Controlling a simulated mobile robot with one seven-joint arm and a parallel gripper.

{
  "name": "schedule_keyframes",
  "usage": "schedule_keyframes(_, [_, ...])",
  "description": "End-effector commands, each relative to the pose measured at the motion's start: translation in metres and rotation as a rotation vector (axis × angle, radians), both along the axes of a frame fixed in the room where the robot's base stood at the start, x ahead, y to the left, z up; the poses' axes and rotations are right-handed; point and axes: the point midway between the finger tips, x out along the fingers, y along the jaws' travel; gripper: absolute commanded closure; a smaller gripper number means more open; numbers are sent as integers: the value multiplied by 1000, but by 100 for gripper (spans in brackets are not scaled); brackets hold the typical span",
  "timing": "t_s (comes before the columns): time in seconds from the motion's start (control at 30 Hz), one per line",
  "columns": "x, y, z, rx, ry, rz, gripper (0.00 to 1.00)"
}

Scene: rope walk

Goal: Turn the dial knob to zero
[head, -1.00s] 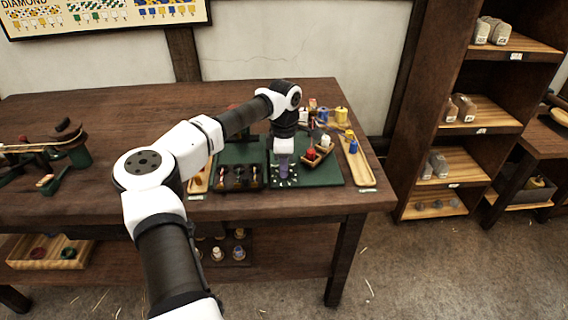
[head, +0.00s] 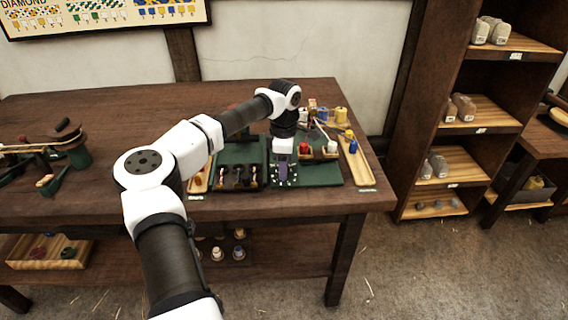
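My gripper (head: 284,172) points straight down over the dial (head: 293,182) on the front of the green board. White marks of the dial ring show around the fingertips. The knob itself is hidden by the gripper or too small to make out. I cannot tell whether the fingers are closed on it. The dial's numbers and zero mark are too small to read.
Behind the dial is a small wooden carrier with a red spool (head: 304,149) and a white spool (head: 332,147). A long wooden tray (head: 362,176) lies to the right. A dark rack (head: 238,186) of bobbins stands close left. Shelves (head: 437,165) stand right of the table.

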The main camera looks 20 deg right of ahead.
Motion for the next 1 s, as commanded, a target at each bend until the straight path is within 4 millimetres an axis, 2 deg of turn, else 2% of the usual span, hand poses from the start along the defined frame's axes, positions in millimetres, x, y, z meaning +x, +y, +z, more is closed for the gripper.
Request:
schedule_keyframes(0.27, [1,0,7,0,-1,1,50])
schedule_keyframes(0.37, [1,0,21,1,-4,1,50])
schedule_keyframes(0.7, [2,-1,98,-1,-4,1,50])
schedule_keyframes(0.8, [2,-1,116,-1,-2,1,50])
schedule_keyframes(1.0, [2,-1,135,0,0,0,50])
